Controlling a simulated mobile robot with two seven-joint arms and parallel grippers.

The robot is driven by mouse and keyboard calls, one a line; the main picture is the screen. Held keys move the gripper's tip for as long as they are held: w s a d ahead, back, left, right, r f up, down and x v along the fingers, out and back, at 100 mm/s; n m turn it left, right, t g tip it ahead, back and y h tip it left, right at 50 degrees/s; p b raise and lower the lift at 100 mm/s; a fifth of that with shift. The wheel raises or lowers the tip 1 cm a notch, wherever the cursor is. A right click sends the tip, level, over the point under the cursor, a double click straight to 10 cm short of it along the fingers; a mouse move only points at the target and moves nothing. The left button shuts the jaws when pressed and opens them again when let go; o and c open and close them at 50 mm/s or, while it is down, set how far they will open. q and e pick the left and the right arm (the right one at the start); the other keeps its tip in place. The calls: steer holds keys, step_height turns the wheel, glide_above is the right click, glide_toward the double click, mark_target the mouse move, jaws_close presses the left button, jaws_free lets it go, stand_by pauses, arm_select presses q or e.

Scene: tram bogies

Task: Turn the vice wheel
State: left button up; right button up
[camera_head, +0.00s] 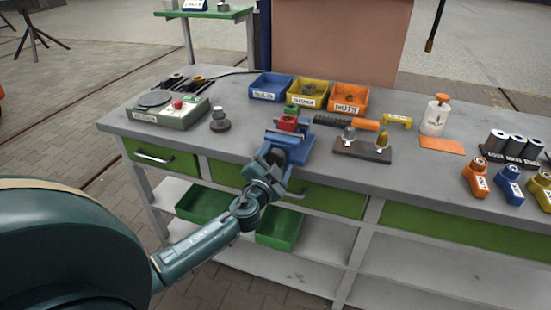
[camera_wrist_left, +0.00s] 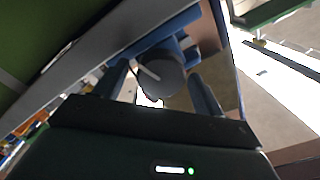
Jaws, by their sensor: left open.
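The blue vice (camera_head: 292,148) stands at the front edge of the workbench, with a red block (camera_head: 288,123) at its top. My left gripper (camera_head: 270,165) is just in front of the vice and hides its wheel in the head view. In the left wrist view the dark round wheel (camera_wrist_left: 160,74) shows with a pale stripe on it. It lies between the two spread fingers of my left gripper (camera_wrist_left: 160,88), which is open. I cannot tell whether a finger touches the wheel. My right gripper is not in view.
The grey workbench (camera_head: 240,140) carries blue, yellow and orange bins (camera_head: 348,98) behind the vice. A dark plate with fittings (camera_head: 362,150) stands to its right, and a round dark-based part (camera_head: 220,124) to its left. Green trays (camera_head: 280,228) sit on the shelf below.

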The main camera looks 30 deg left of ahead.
arm_select(q)
steer(key=shift+c, duration=0.4)
steer(key=c, duration=0.9)
steer(key=shift+m, duration=0.3)
steer(key=m, duration=0.5)
steer(key=shift+f, duration=0.1)
steer(key=m, duration=0.6)
steer(key=shift+f, duration=0.1)
steer(key=o, duration=1)
